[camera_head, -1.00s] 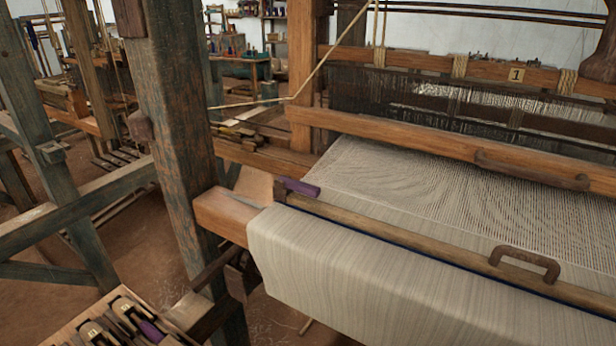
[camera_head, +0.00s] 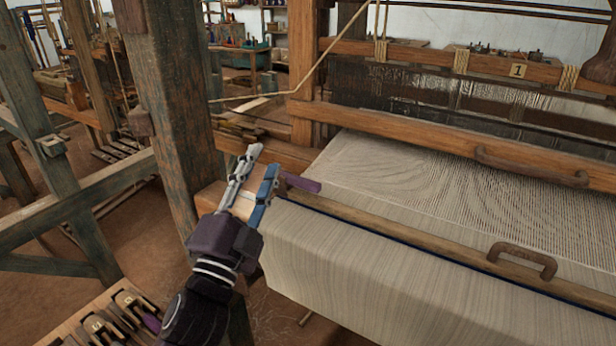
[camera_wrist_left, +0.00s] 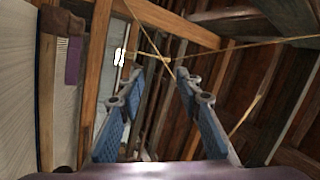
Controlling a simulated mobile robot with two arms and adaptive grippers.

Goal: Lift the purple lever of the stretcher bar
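The purple lever (camera_head: 302,183) lies at the left end of the stretcher bar (camera_head: 390,230), a wooden bar across the pale cloth. It also shows at the left of the left wrist view (camera_wrist_left: 74,60). My left gripper (camera_head: 262,160) stands just left of the lever, fingers pointing up and away, with a gap between them. In the left wrist view the gripper (camera_wrist_left: 153,88) has its two blue-padded fingers apart with nothing between them. The near finger hides the lever's left end in the head view. My right gripper is not in view.
A thick wooden post (camera_head: 175,110) stands left of my gripper. The beater beam (camera_head: 440,147) crosses behind the cloth (camera_head: 340,270). A rope (camera_head: 330,50) hangs behind the gripper. A brown handle (camera_head: 522,260) sits further right on the bar. A box of shuttles (camera_head: 110,318) is at lower left.

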